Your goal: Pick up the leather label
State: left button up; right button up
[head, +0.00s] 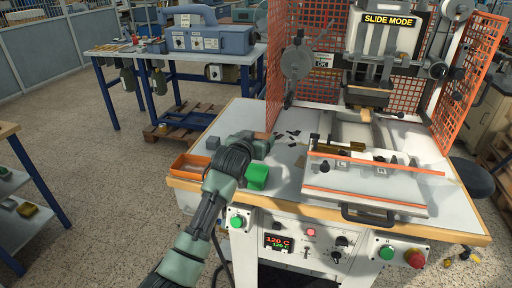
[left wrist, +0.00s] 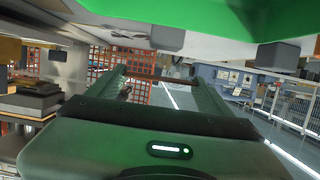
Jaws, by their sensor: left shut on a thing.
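My left gripper (head: 266,141) is over the left part of the press table, its fingers toward the dark scraps. A small brown piece (head: 262,135), which looks like the leather label, shows at its fingertips. In the left wrist view, the two fingers reach away from the camera, and a thin reddish-brown strip (left wrist: 150,78) spans between their tips. The gripper is shut on this piece. Much of the label is hidden by the fingers, and I cannot tell whether it touches the table. My right gripper is not in view.
Several dark scraps (head: 294,133) lie just beyond the gripper. The stamping press's white slide plate (head: 365,190) is to the right, with an orange mesh guard (head: 276,65) behind.

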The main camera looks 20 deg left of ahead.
pick_arm(q)
notch_tip(320, 180, up, 16)
jog(key=f+b, duration=0.1)
jog(key=b, duration=0.1)
jog(key=s+d+f, duration=0.1)
jog(key=s+f, duration=0.3)
jog(key=s, duration=0.8)
jog(key=s+f, duration=0.3)
jog(key=s, duration=0.9)
jog(key=w+r, duration=0.4)
jog(key=w, duration=0.8)
jog(key=w+a+r, duration=0.1)
jog(key=w+r, duration=0.3)
jog(key=w, duration=0.8)
jog(key=shift+r, duration=0.15)
